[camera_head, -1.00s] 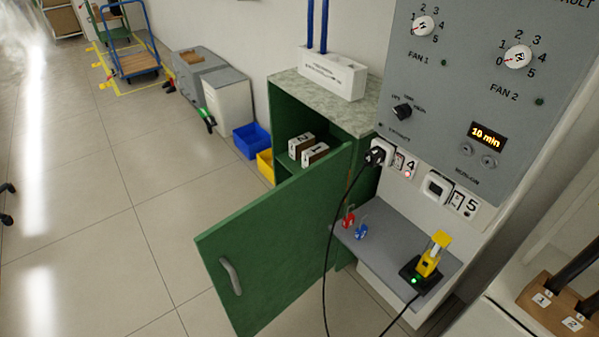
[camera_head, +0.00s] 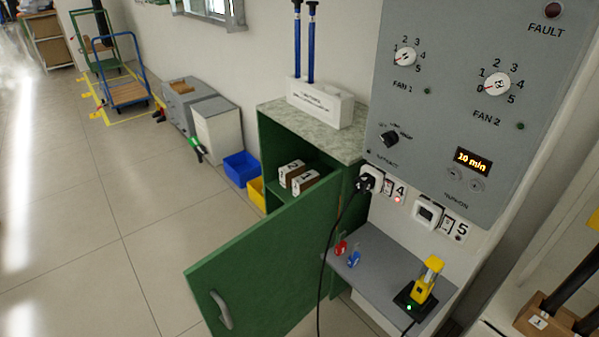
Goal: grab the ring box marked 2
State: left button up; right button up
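The ring box marked 2 (camera_head: 291,172) is a small box with a white label face and brown sides. It sits inside the open green cabinet (camera_head: 268,150), on a shelf, to the left of a like box marked 1 (camera_head: 306,182). The two boxes stand close side by side. The cabinet door (camera_head: 265,262) is swung open toward me and hides the lower part of the cabinet. Neither of my grippers is in view.
A white holder (camera_head: 322,104) with two blue rods stands on the cabinet top. A grey shelf (camera_head: 385,270) at right carries a yellow device (camera_head: 428,280) and small red and blue items. A black cable hangs beside the door. Blue (camera_head: 241,167) and yellow bins stand behind the cabinet.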

aim_at(287, 173)
jog(key=u, duration=0.2)
jog(key=i+j+u, duration=0.1)
jog(key=j+u, duration=0.15)
jog(key=j, duration=0.2)
jog(key=i+j+u, duration=0.1)
jog(key=j+u, duration=0.15)
jog(key=j, duration=0.15)
jog(key=i+j+u, duration=0.25)
jog(key=j, duration=0.15)
jog(key=i+j, duration=0.55)
jog(key=i, duration=0.2)
jog(key=i+j+z, duration=0.15)
jog(key=i+j, duration=0.4)
jog(key=i, duration=0.2)
jog(key=i+l+z, duration=0.2)
jog(key=z, duration=0.25)
jog(key=i+z, duration=0.65)
jog(key=z, duration=0.25)
jog(key=i+j+z, duration=0.1)
jog(key=i+z, duration=0.15)
jog(key=z, duration=0.15)
jog(key=i+j+z, duration=0.2)
jog(key=z, duration=0.25)
jog(key=i, duration=0.1)
